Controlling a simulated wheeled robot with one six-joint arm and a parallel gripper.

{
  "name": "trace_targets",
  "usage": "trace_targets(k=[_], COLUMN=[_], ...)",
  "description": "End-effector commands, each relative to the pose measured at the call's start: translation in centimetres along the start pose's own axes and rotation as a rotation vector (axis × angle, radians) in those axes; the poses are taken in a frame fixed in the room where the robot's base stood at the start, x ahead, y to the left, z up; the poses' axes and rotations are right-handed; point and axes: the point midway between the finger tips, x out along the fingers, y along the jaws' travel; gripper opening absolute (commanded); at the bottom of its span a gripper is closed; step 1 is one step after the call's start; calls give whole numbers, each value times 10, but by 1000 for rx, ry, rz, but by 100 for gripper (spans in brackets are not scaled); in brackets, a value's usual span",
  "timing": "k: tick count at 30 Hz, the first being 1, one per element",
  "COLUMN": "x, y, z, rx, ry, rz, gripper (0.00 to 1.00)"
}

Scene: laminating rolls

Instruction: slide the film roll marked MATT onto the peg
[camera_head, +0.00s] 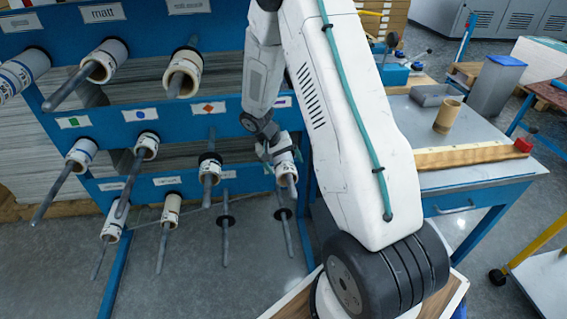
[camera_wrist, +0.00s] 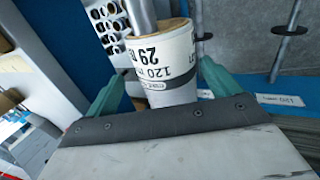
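My gripper (camera_wrist: 160,70) has its two teal fingers on either side of a white film roll (camera_wrist: 165,65), with narrow gaps showing between fingers and roll, so it looks open. This roll has printed text, upside down in the wrist view, with "120" and "29" readable; I cannot read MATT on it. It sits around a grey peg (camera_wrist: 142,15). In the head view my gripper (camera_head: 272,150) is at the right end of the rack's middle row, at that roll (camera_head: 284,168). The "matt" label (camera_head: 102,13) is on the top rail, above a peg (camera_head: 72,88) bearing another roll (camera_head: 106,61).
The blue rack (camera_head: 165,122) holds several other rolls on pegs jutting forward. Two lower pegs (camera_head: 225,235) (camera_head: 287,232) look bare. A workbench (camera_head: 440,135) on the right carries a brown core (camera_head: 447,116) and a wooden strip (camera_head: 470,156). Floor shows beneath the rack.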

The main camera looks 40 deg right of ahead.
Motion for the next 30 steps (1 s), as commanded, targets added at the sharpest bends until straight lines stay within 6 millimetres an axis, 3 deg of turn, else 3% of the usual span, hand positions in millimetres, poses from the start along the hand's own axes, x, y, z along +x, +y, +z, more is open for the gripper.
trace_targets(k=[7,19,30], x=[-8,-70,-79], y=[-1,-1,-1], z=[0,0,1], rx=[-1,0,-17], ry=[3,3,-1], rz=[0,-1,1], gripper=[89,89,89])
